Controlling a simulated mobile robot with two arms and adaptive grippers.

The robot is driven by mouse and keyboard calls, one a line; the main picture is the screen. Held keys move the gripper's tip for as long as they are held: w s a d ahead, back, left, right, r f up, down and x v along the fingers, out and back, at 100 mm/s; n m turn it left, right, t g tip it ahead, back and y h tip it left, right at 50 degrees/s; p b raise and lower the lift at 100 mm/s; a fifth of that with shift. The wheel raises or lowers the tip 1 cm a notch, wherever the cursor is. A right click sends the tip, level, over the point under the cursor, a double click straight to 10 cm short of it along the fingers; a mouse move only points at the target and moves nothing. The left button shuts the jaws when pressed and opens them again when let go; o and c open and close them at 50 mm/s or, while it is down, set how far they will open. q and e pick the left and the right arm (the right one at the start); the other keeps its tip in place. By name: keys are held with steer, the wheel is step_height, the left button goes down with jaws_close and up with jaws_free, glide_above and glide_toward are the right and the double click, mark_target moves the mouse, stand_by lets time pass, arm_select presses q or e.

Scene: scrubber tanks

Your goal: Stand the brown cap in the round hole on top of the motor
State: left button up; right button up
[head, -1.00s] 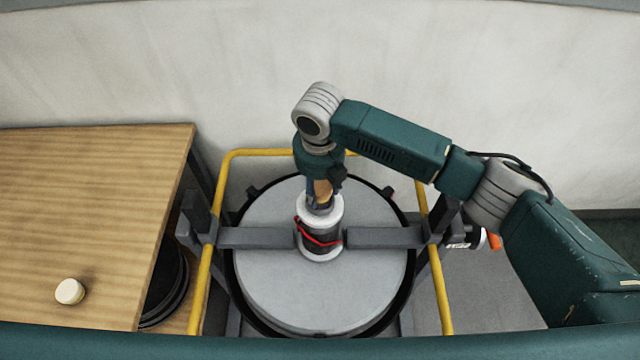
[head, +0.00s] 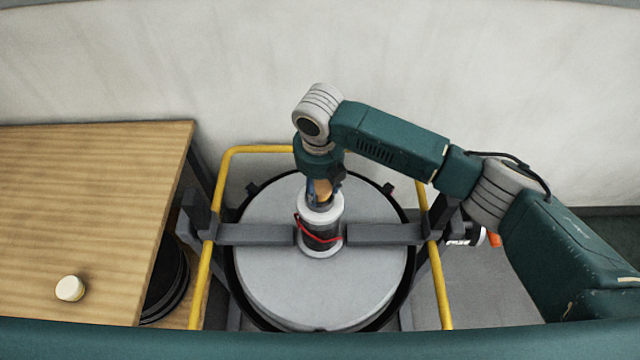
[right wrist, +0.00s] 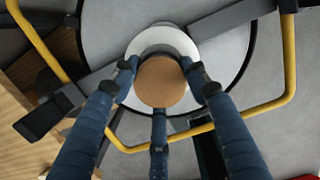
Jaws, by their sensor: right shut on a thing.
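The motor (head: 321,238) stands upright in the middle of the tank top, a dark cylinder with a white rim above and below and a red wire around it. My right gripper (head: 321,201) points down right over the motor's top. Its blue fingers are shut on the brown cap (right wrist: 161,82), which also shows as a tan patch between the fingers in the head view (head: 322,189). In the right wrist view the motor's white top (right wrist: 163,38) shows past the cap. The round hole is hidden, and I cannot tell whether the cap touches it. My left gripper is out of view.
A yellow rail (head: 204,280) runs around the round grey tank lid (head: 270,285). Grey crossbars (head: 262,236) reach the motor from both sides. A wooden table (head: 90,210) at the left holds a small cream round piece (head: 70,289); most of its top is clear.

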steer(key=shift+f, duration=0.4)
steer(key=shift+s+d+f, duration=0.15)
steer(key=shift+s+f, duration=0.15)
steer(key=shift+f, duration=0.2)
stand_by(1.0)
steer(key=o, duration=1.1)
steer(key=shift+c, duration=0.2)
steer(key=shift+w, duration=0.3)
steer(key=shift+r, duration=0.15)
steer(key=o, duration=0.8)
steer(key=shift+r, duration=0.15)
